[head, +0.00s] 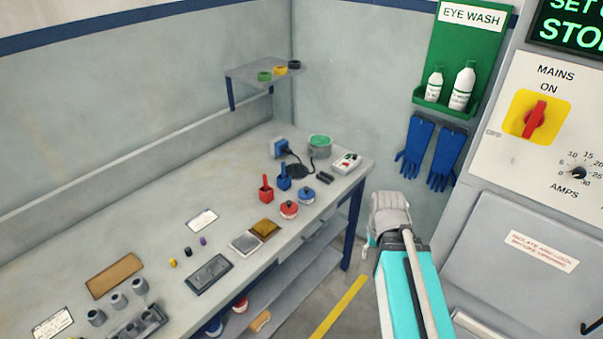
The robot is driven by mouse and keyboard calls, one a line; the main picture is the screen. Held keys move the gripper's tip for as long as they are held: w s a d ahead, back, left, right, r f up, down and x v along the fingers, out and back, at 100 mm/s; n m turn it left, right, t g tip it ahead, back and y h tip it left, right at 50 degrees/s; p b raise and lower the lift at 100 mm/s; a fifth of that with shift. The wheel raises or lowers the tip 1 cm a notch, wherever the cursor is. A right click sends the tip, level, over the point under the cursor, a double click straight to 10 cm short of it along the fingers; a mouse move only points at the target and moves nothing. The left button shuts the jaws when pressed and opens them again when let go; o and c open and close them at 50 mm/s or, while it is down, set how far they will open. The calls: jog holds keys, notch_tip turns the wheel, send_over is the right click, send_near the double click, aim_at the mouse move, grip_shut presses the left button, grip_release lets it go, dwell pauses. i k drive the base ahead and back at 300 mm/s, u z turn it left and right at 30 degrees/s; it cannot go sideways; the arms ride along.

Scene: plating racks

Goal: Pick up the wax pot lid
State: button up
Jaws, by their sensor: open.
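A grey pot (320,147) with a green top stands near the far end of the bench in the head view, and looks like the wax pot. A flat dark round thing (297,171) lies in front of it to the left, with a dark cord by it. It may be the lid, but it is too small to be sure. My arm rises at the lower right, in front of the floor and right of the bench.
A blue box (280,147) and a white switch box (346,162) flank the pot. Red (289,209) and blue (307,194) tins and scoop-like holders stand nearer. A small wall shelf (265,72) is above the bench (160,225). Blue gloves (415,147) hang at right.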

aim_at(295, 171)
jog(key=u, duration=0.1)
jog(key=i, duration=0.95)
jog(key=z, duration=0.05)
